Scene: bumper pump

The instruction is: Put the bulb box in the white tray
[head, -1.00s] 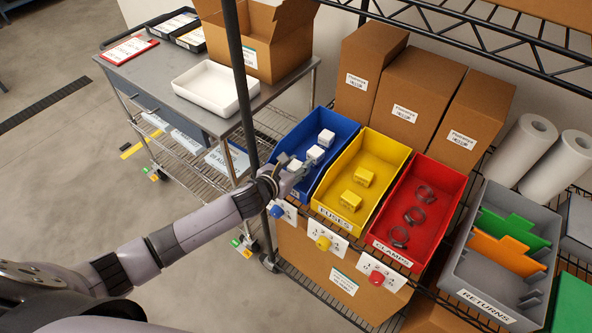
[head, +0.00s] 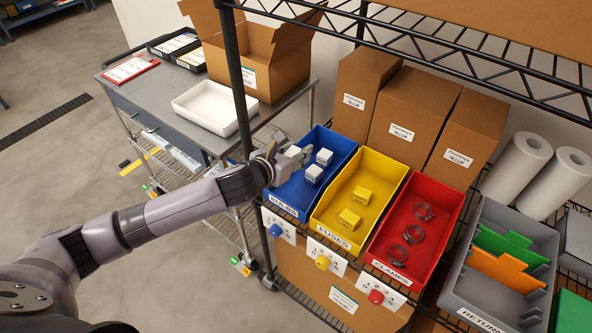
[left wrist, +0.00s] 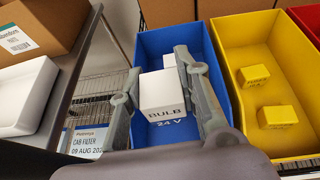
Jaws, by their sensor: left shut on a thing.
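My left gripper (head: 288,158) is shut on a white bulb box (left wrist: 165,95), which reads "BULB 24V" in the left wrist view, one finger on each side. In the head view the gripper is at the left side of the blue bulbs bin (head: 290,207), raised above it, with the held box mostly hidden by the fingers. Two other white bulb boxes (head: 324,156) (head: 314,173) lie in the bin. The white tray (head: 207,107) stands empty on the grey cart, left of the gripper; part of it shows in the left wrist view (left wrist: 25,95). My right gripper is not in view.
A black rack post (head: 238,85) stands between the tray and the bins. An open cardboard box (head: 260,70) is behind the tray. The yellow fuses bin (head: 360,200) and red clamps bin (head: 415,225) stand right of the blue bin. A wire shelf hangs above.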

